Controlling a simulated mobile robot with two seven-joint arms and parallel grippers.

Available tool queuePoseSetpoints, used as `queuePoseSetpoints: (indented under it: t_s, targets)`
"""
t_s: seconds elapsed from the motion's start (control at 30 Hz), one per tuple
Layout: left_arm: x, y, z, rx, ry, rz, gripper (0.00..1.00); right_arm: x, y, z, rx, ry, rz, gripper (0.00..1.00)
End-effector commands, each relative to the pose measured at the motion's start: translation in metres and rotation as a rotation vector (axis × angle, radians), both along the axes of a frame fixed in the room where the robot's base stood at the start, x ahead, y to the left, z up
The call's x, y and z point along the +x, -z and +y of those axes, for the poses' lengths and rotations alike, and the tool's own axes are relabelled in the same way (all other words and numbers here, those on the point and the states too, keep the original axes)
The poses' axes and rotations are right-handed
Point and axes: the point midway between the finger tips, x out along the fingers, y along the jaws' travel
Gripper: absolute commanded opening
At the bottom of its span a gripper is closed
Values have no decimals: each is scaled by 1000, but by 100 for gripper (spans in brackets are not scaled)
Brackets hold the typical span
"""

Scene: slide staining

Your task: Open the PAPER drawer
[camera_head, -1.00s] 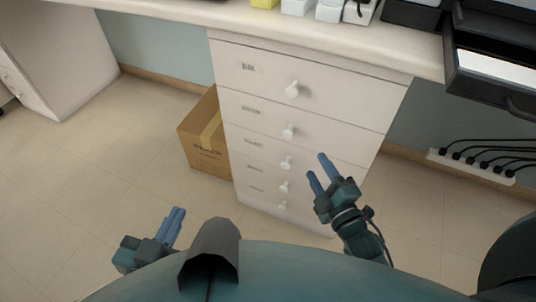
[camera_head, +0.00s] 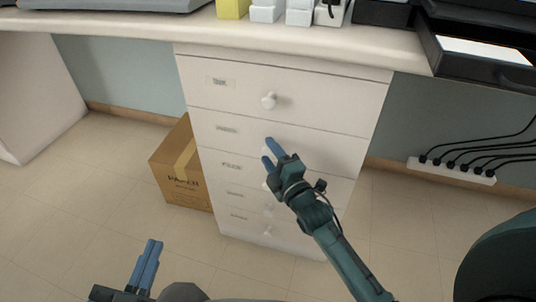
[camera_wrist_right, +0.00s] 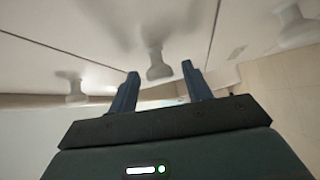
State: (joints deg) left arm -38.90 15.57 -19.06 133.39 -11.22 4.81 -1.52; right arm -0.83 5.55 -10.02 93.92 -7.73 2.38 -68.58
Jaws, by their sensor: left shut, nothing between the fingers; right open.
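A white drawer cabinet (camera_head: 320,110) under the counter has several stacked drawers, each with a small label and a round white knob. The labels are too small to read surely, so I cannot tell which drawer is PAPER. All drawers look shut. My right gripper (camera_head: 267,151) is open in front of the second and third drawers and partly hides their knobs. In the right wrist view, a knob (camera_wrist_right: 158,67) shows between and beyond the fingertips (camera_wrist_right: 160,71); I cannot tell if they touch it. My left gripper (camera_head: 153,242) is shut and empty, low over the floor at left.
A cardboard box (camera_head: 180,175) stands on the floor against the cabinet's left side. A power strip (camera_head: 452,171) with black cables is at right. A black tray (camera_head: 480,65) juts over the counter's front edge (camera_head: 300,42). Floor in front is clear.

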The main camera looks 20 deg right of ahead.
Motion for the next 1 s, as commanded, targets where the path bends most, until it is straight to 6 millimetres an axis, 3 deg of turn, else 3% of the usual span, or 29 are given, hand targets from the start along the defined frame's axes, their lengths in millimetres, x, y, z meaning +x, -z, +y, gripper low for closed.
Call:
queuePoseSetpoints:
  t_s: [0.2,0.47,1.0]
  targets:
    - [-1,0,-1,-7,8,-17,0,15,-1,3,0,0,2,49]
    - [-1,0,-2,-8,8,-18,0,16,-1,3,1,0,2,49]
    - [-1,0,-2,-7,8,-17,0,15,-1,3,1,1,2,6]
